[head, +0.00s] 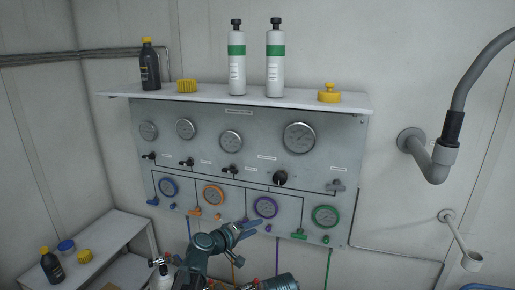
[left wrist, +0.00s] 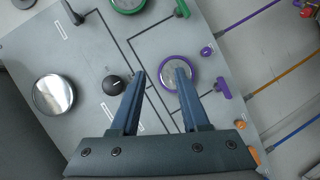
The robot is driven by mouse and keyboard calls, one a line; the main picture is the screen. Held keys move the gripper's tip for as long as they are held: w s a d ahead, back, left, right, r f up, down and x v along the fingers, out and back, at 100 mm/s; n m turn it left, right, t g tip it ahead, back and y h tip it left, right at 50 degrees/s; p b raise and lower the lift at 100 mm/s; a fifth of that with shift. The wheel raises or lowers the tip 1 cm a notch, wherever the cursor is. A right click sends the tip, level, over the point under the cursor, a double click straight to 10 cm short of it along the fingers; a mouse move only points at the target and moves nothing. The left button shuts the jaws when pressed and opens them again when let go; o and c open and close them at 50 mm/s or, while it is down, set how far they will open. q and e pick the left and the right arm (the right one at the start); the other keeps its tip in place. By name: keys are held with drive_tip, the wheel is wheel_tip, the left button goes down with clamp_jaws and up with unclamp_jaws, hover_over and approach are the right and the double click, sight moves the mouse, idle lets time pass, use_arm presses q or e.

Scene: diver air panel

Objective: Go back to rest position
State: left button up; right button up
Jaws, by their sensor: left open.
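My left gripper (head: 252,226) is in front of the lower part of the grey air panel (head: 335,152), just below and left of the purple-ringed gauge (head: 265,207). In the left wrist view the gripper (left wrist: 160,72) has its two blue fingers apart with nothing held between them. The right fingertip overlaps the purple-ringed gauge (left wrist: 177,72) in that view. A black knob (left wrist: 113,85) lies left of the fingers, and a purple valve handle (left wrist: 222,88) lies to their right. I cannot tell whether the fingers touch the panel. My right gripper is not in view.
A shelf (head: 205,96) above the panel holds two white cylinders (head: 237,60), a dark bottle (head: 150,66) and yellow items. A low bench (head: 112,236) stands at the left. A grey pipe (head: 455,122) projects from the wall at the right. Coloured hoses hang below the panel.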

use_arm(q)
drive_tip(key=s+d+f+m+g+y+b, duration=0.2)
drive_tip(key=s+d+f+m+g, duration=0.15)
drive_tip(key=s+f, duration=0.55)
drive_tip(key=s+d+f+m+g+y+b, duration=0.1)
drive_tip(key=s+d+f+m+g+b, duration=0.25)
drive_tip(key=s+f, duration=0.5)
drive_tip(key=s+a+f+m+g+y+b, duration=0.2)
drive_tip(key=s+a+f+m+g+y, duration=0.1)
drive_tip(key=s+a+f+y, duration=0.4)
drive_tip(key=s+a+g, duration=0.1)
drive_tip(key=s+a, duration=0.1)
drive_tip(key=s, duration=0.2)
drive_tip(key=shift+s+f+g+y+b, duration=0.2)
drive_tip(key=shift+g+y+b, duration=0.1)
drive_tip(key=shift+g, duration=0.1)
use_arm(e)
wheel_tip(320, 180, down, 9)
use_arm(q)
drive_tip(key=shift+a, duration=0.1)
use_arm(e)
drive_tip(key=shift+f, duration=0.1)
